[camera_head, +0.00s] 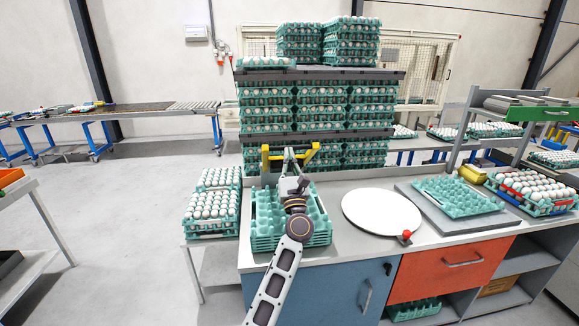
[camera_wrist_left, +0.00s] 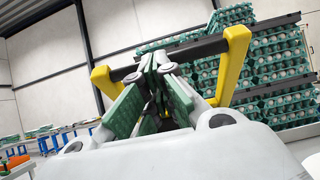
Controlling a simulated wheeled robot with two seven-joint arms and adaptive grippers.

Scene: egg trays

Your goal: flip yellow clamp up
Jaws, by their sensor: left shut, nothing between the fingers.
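The yellow clamp (camera_head: 265,157) stands upright at the back edge of the workbench, behind a stack of empty green egg trays (camera_head: 263,230). In the left wrist view its two yellow arms (camera_wrist_left: 233,65) rise either side of my fingers, joined by a dark crossbar. My left gripper (camera_head: 290,157) is above the trays, between the clamp's arms. In the left wrist view its fingers (camera_wrist_left: 162,62) come together at the tips, empty, and overlap the crossbar; I cannot tell whether they touch it. My right gripper is not in view.
Tall stacks of filled egg trays (camera_head: 318,98) stand behind the bench. More eggs in trays (camera_head: 213,205) are at its left. A white round plate (camera_head: 381,212), a red-knobbed lever (camera_head: 406,237) and a flat green tray (camera_head: 457,197) lie to the right.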

